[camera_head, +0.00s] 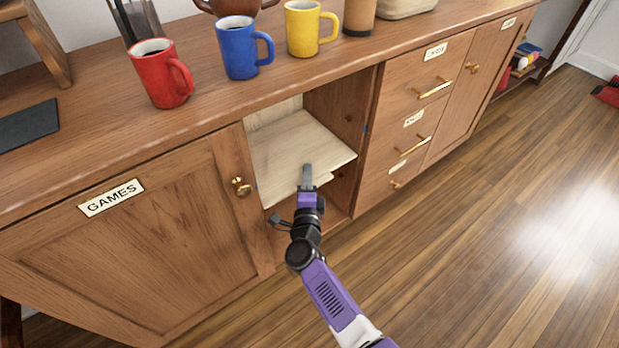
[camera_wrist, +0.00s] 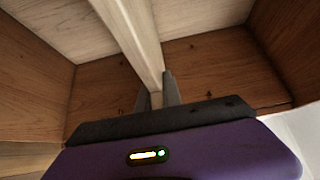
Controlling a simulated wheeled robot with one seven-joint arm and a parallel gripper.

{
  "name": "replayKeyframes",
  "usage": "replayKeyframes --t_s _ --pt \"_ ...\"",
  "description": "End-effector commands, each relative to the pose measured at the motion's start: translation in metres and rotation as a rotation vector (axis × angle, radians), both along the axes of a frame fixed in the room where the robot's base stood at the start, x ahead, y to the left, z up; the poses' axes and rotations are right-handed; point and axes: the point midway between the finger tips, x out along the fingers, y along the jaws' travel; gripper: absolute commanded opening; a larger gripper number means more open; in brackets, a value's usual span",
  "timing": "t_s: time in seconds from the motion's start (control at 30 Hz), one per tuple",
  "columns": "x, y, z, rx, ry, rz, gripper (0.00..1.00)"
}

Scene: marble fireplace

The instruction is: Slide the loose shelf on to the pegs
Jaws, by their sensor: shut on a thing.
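The loose shelf (camera_head: 295,145) is a pale wooden board inside the open compartment of the wooden cabinet. My gripper (camera_head: 307,172) is at the shelf's front edge. In the wrist view my gripper (camera_wrist: 157,92) has its two fingers on either side of a narrow pale wooden strip, shut on it. The strip runs along a pale board (camera_wrist: 50,25) that looks like the shelf's underside. Whether the shelf rests on pegs is hidden.
Brown side walls (camera_wrist: 285,40) bound the compartment closely. A GAMES door (camera_head: 130,240) with a brass knob (camera_head: 241,187) is at its left, labelled drawers (camera_head: 420,90) at its right. Red (camera_head: 160,75), blue (camera_head: 240,48) and yellow (camera_head: 308,28) mugs stand on top. The front floor is clear.

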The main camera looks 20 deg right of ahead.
Motion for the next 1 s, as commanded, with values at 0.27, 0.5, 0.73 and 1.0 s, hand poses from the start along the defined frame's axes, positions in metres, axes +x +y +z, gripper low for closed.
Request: replayKeyframes --t_s 0.27,0.5,0.73,1.0 --pt "0.0013 0.0003 0.0014 0.0 -0.002 -0.001 0.0" --pt "0.0013 0.0004 0.0006 0.0 -0.002 0.0 0.0" --pt "0.002 0.0008 -0.0025 -0.001 -0.002 0.0 0.0" --pt "0.0026 0.0012 -0.0048 -0.001 -0.002 0.0 0.0"
